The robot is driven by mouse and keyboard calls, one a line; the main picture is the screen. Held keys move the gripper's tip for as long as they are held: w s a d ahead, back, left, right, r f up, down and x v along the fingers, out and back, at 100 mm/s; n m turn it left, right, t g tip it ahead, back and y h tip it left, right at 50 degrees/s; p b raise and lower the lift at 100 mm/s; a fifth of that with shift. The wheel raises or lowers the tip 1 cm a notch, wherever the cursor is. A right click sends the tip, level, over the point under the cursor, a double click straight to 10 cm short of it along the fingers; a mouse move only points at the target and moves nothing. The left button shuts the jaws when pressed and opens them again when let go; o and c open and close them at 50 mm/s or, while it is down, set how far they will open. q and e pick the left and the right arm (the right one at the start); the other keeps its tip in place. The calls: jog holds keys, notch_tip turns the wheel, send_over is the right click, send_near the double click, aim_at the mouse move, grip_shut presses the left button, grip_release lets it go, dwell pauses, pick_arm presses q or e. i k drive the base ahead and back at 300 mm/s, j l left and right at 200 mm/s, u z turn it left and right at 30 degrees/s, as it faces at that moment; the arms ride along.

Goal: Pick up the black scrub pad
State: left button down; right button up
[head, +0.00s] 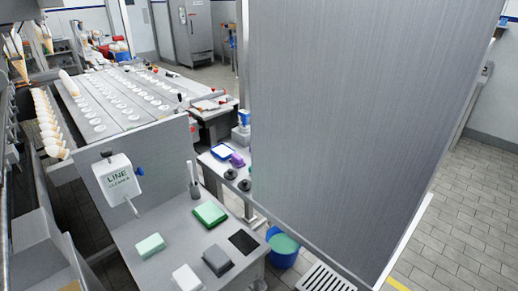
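A flat black pad (243,242), which looks like the black scrub pad, lies on the right part of a grey metal worktop (185,223). A dark grey block (217,260) lies just in front and to the left of it, with a small gap. A green pad (210,214) lies behind and to the left. Nothing visible covers the black pad. Neither of my grippers shows in the head view.
A pale green block (150,246) and a white block (187,278) share the worktop. A blue bucket (284,248) is on the floor. A large metal panel (340,120) blocks the right.

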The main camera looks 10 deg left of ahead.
aim_at(152, 245)
jog(key=u, duration=1.25)
